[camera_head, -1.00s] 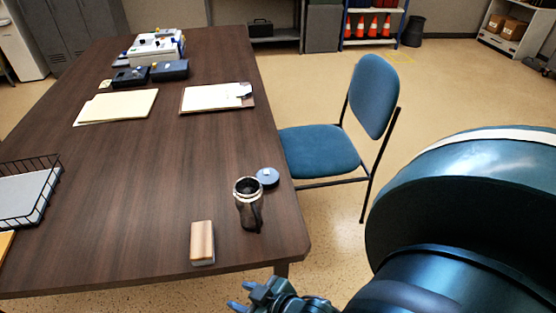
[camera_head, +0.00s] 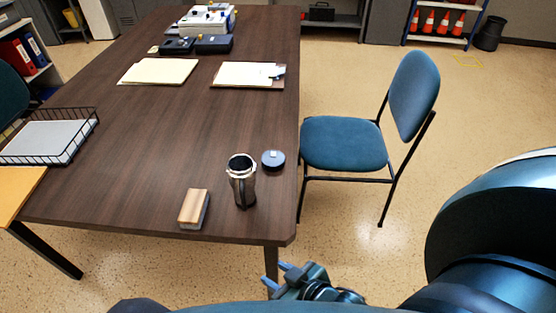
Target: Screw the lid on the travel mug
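The travel mug (camera_head: 242,183) stands upright and open near the front right corner of the table, dark with a metal rim and a dark handle. The round blue-grey lid (camera_head: 273,160) lies on the table just behind and to the right of the mug, apart from it. My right gripper (camera_head: 276,279) is below and in front of the table's front edge, away from both. Its two fingers are spread apart with nothing between them. My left gripper is not in view.
A wood-topped block (camera_head: 194,208) lies left of the mug. A wire tray (camera_head: 51,140) with paper, folders (camera_head: 159,71) and a clipboard (camera_head: 246,74) are on the table (camera_head: 150,140). A blue chair (camera_head: 345,143) stands at its right side. The table's middle is clear.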

